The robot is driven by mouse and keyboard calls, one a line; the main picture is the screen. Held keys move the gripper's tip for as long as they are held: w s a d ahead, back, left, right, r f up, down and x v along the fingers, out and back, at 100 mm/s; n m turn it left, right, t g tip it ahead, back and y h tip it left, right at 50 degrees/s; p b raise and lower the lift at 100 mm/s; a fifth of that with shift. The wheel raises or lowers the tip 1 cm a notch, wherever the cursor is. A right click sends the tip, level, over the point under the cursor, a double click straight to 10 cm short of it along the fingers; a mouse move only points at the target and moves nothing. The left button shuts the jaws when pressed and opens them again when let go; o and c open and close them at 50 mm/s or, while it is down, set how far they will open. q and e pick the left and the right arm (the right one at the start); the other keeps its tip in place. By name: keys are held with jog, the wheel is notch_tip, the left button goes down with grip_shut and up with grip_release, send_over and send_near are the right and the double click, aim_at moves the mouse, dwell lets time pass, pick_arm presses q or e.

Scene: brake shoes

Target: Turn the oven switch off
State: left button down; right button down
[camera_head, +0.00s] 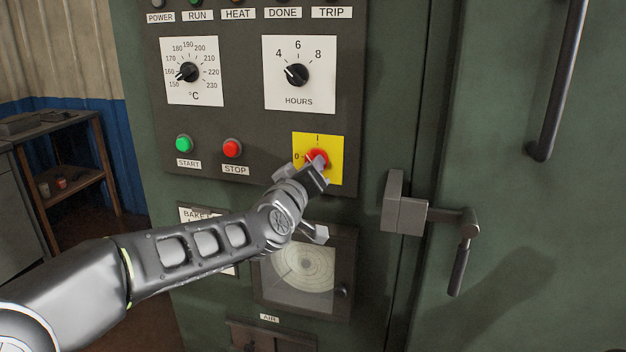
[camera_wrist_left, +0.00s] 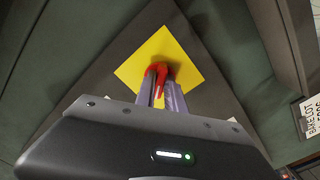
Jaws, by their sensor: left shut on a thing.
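The oven switch is a red rotary knob (camera_head: 318,158) on a yellow plate (camera_head: 333,171), low on the right of the dark control panel. The plate carries a "0" mark at its left and an "I" mark at its top. My left gripper (camera_head: 316,164) is at the knob and partly hides it and the plate. In the left wrist view the red knob (camera_wrist_left: 158,76) shows between the two fingers (camera_wrist_left: 160,92), which are shut on it, with the yellow plate (camera_wrist_left: 190,62) behind. The knob's exact angle is hard to read. My right gripper is not in view.
A green START button (camera_head: 184,144) and a red STOP button (camera_head: 232,148) sit left of the switch. Temperature (camera_head: 190,72) and hours dials (camera_head: 297,75) are above. A door latch (camera_head: 405,205) juts out to the right. A round chart recorder (camera_head: 304,265) is below.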

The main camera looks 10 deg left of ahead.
pick_arm(q)
jog(key=n+b, duration=0.1)
jog(key=n, duration=0.2)
jog(key=n+b, duration=0.2)
jog(key=n, duration=0.2)
jog(key=n+b, duration=0.2)
jog(key=n, duration=0.1)
jog(key=shift+d, duration=0.4)
jog(key=shift+n, duration=0.3)
jog(key=c, duration=1.6)
grip_release()
jog(key=shift+d, duration=0.1)
jog(key=shift+o, duration=0.8)
jog(key=shift+a, duration=0.2)
